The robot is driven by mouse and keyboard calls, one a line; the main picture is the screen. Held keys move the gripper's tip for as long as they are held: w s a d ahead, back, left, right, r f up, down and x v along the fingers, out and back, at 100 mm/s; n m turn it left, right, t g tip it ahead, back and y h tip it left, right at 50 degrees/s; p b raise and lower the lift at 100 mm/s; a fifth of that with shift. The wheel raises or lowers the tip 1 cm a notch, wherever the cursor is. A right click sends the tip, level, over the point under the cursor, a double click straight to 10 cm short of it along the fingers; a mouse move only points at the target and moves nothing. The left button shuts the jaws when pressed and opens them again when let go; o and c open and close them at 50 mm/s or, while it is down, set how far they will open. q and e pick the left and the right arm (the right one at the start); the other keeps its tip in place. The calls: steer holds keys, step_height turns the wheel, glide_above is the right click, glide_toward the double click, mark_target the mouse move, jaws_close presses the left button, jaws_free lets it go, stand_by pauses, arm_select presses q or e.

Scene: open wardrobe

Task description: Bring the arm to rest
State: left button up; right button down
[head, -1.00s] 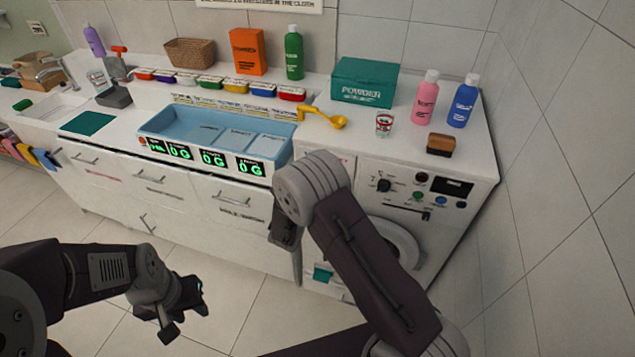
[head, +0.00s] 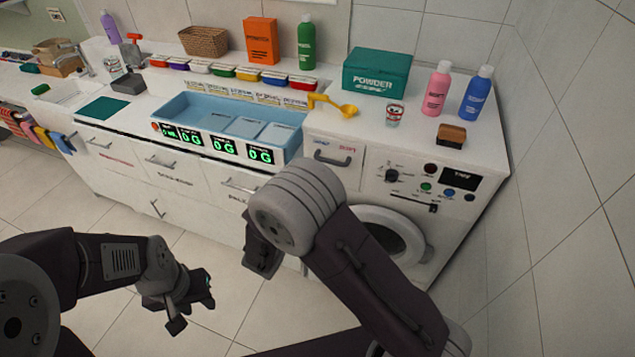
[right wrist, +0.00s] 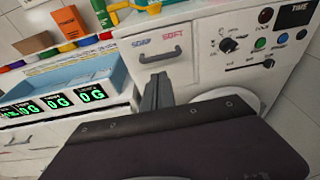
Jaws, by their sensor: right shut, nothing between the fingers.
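My right arm (head: 375,275) reaches up from the bottom of the head view and bends at a grey joint. Its gripper (head: 262,258) hangs below that joint, in front of the white cabinets and mostly hidden by the arm. In the right wrist view the right fingers (right wrist: 157,92) are together, with nothing between them, in front of the washer's detergent drawer. My left gripper (head: 190,303) hangs low over the floor at the left of the head view. It holds nothing that I can see, and its finger gap is unclear.
The washer (head: 405,190) stands at the right, by a tiled wall. A blue tray (head: 185,108) with green displays sits in the counter. A yellow scoop (head: 345,109), glass (head: 394,115) and brush (head: 451,135) lie on top. Floor (head: 215,330) between the arms is clear.

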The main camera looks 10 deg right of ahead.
steer(key=d+r+m+g+h, duration=0.25)
steer(key=d+r, duration=0.25)
steer(key=d, duration=0.3)
steer(key=s+d+m+g, duration=0.7)
steer(key=s+d+m, duration=0.2)
steer(key=s+d, duration=0.25)
steer(key=s+f+m+g+y, duration=0.4)
steer(key=s+f+m, duration=0.3)
steer(key=s, duration=0.4)
steer(key=a+f+m+t+y, duration=0.1)
steer(key=a+m+y, duration=0.3)
steer(key=a, duration=0.3)
steer(key=w+a+f+m+t+y, duration=0.1)
steer(key=a+f+m+y, duration=0.1)
steer(key=a+m, duration=0.4)
steer(key=shift+a+f+m+y, duration=0.25)
steer(key=shift+a+m+y, duration=0.15)
steer(key=shift+y, duration=0.45)
